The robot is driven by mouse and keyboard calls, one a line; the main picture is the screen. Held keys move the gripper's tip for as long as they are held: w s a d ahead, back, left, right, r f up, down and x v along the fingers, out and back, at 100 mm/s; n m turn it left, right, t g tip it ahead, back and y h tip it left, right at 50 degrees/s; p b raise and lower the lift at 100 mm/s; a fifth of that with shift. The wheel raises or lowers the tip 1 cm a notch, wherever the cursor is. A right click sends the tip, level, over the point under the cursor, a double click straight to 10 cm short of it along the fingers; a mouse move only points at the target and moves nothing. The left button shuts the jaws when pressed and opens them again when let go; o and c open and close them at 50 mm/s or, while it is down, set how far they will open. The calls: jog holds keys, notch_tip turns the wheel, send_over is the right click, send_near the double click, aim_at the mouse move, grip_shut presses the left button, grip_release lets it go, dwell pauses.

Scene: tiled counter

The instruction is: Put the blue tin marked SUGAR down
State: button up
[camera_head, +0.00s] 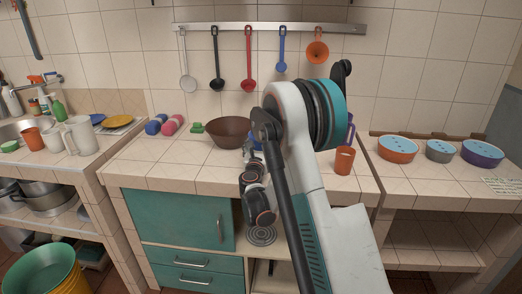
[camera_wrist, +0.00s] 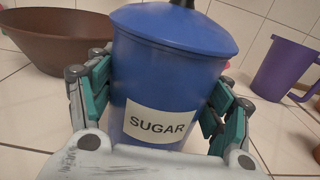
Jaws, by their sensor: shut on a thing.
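The blue tin marked SUGAR (camera_wrist: 165,85) fills the middle of the wrist view, with its lid on and its white label facing me. My gripper (camera_wrist: 160,78) has its teal-padded fingers closed on both sides of the tin. The tin looks close to upright over the tiled counter. Its base is hidden, so I cannot tell whether it touches the counter. In the head view my arm hides the gripper and nearly all of the tin; only a small blue patch (camera_head: 257,147) shows beside the bowl.
A brown bowl (camera_head: 228,132) is left of the tin; it also shows in the wrist view (camera_wrist: 62,40). A purple mug (camera_wrist: 285,68) is on the right. An orange cup (camera_head: 344,161) stands near the counter's right end. The counter's left front is clear.

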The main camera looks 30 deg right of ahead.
jog(key=shift+r, duration=0.1)
jog(key=o, duration=1.4)
